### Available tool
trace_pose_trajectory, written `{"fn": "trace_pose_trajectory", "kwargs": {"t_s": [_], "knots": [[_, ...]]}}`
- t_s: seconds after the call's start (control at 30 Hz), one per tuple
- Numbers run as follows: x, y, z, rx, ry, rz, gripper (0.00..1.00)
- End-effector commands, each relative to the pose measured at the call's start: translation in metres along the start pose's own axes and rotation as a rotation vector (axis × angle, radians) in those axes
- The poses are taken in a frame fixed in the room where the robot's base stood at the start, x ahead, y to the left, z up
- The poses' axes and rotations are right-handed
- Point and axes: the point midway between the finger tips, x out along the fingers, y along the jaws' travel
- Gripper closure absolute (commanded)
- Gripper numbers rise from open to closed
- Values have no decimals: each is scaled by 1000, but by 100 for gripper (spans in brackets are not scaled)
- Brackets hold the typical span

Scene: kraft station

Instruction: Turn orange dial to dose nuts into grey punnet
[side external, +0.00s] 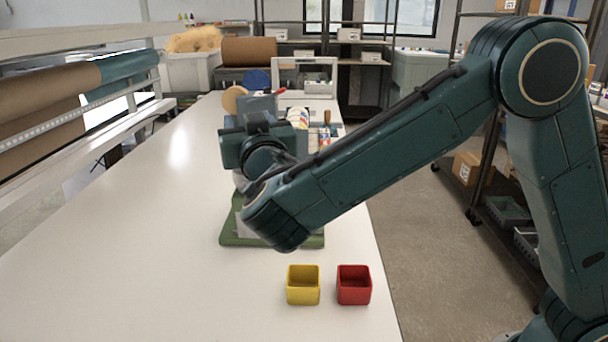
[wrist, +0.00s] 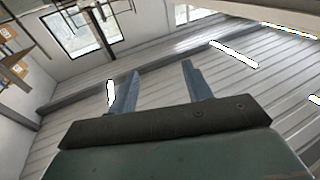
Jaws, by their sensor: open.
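My gripper (wrist: 161,68) is open in the wrist view, with two blue-grey fingers apart and nothing between them. In the side external view my arm's end is above the table, in front of a stand with a green base (side external: 232,239). My arm covers most of this stand, and I cannot make out the gripper's fingers clearly there. I see no orange dial, no nuts and no clearly grey punnet; they may be hidden behind my arm.
A yellow square cup (side external: 303,285) and a red square cup (side external: 354,285) stand side by side near the right edge of the white table (side external: 120,265). The table's left and front are clear. Several items, including a blue disc (side external: 257,79), crowd the far end.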

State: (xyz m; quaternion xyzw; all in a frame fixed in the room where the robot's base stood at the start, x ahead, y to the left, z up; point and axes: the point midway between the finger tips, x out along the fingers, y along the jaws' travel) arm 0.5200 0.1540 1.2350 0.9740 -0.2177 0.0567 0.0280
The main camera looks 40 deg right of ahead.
Motion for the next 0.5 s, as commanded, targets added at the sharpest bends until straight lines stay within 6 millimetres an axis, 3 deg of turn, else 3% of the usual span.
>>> {"fn": "trace_pose_trajectory", "kwargs": {"t_s": [0.5], "knots": [[-68,33,70,35,-81,-273,50]]}}
